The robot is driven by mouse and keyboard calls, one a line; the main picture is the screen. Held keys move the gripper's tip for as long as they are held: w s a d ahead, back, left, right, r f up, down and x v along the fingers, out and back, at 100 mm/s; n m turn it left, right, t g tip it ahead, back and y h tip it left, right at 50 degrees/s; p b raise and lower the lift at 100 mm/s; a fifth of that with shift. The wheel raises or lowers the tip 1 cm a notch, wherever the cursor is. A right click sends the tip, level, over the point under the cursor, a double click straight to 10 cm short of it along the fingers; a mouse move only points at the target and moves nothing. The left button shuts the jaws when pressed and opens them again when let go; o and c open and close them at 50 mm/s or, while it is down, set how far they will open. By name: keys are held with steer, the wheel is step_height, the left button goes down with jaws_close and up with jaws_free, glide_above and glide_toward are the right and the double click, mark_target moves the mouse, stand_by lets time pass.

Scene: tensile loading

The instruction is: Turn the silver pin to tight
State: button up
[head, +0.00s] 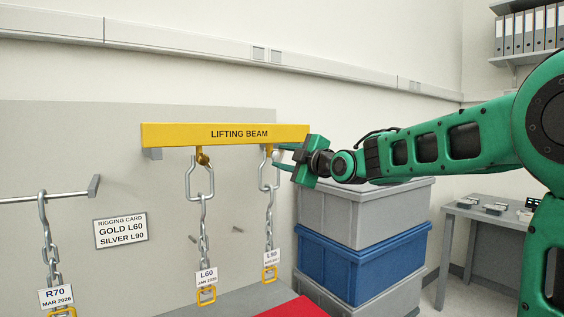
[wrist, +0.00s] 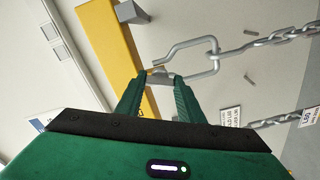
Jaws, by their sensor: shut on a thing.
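The yellow lifting beam (head: 225,135) hangs with a shackle near each end. The silver pin (head: 276,155) is at the right shackle, under the beam's right end, and the L90 chain (head: 269,215) hangs below. My gripper (head: 279,158) reaches in from the right and is shut on the pin's head. In the wrist view the fingertips (wrist: 157,82) close around the silver pin (wrist: 160,72) beside the grey shackle (wrist: 190,52); the fingers partly hide it. The gold pin (head: 203,158) is at the left shackle with the L60 chain (head: 203,220). I cannot tell how tight the silver pin is.
Stacked grey and blue crates (head: 360,262) stand below my arm. A rigging card (head: 121,231) on the panel reads gold L60, silver L90. A side table (head: 485,215) stands at right.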

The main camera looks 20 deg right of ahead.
steer(key=shift+f, duration=0.15)
steer(key=m, duration=1.9)
steer(key=shift+f+m, duration=0.1)
steer(key=shift+m, duration=0.3)
steer(key=m, duration=0.5)
steer(key=shift+d+f, duration=0.1)
steer(key=o, duration=0.9)
steer(key=shift+o, duration=0.8)
steer(key=shift+r, duration=0.2)
